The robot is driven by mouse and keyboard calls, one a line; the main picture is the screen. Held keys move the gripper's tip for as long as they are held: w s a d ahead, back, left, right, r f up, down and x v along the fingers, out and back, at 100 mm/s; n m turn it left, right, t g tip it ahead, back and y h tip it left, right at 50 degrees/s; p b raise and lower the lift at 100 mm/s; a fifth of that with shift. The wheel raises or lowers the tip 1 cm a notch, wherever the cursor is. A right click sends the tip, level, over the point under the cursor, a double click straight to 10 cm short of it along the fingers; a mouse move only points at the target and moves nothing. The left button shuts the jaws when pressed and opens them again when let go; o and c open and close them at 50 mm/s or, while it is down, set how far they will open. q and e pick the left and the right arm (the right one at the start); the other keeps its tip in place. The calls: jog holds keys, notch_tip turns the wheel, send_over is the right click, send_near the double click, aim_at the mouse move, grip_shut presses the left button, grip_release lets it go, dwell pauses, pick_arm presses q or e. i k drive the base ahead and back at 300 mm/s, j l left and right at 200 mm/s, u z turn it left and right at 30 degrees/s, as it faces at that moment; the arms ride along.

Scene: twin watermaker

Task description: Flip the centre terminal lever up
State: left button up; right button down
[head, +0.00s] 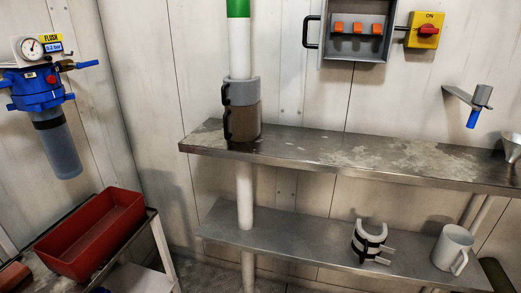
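A grey open-fronted box (357,48) is fixed to the wall at the top of the head view, cut off by the upper edge. Inside it is a row of three orange levers. The centre orange lever (358,28) sits between the left orange lever (338,28) and the right orange lever (377,29). All three look alike and stand at about the same height; I cannot tell for sure whether each is up or down. Neither of my grippers is in view.
A yellow switch box (424,41) marked ON, with a red knob, is right of the grey box. A black handle (306,31) projects left. Below are a metal shelf (310,147), a pipe (240,52) and a white mug (453,247). A red bin (92,232) stands lower left.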

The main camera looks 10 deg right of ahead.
aim_at(357, 28)
jog(key=i+j+z, duration=0.15)
jog(key=i+z, duration=0.3)
jog(key=i+j+z, duration=0.25)
jog(key=z, duration=0.25)
jog(key=i+j+z, duration=0.25)
jog(key=j+z, duration=0.2)
jog(key=u, duration=0.35)
jog(key=k, duration=0.05)
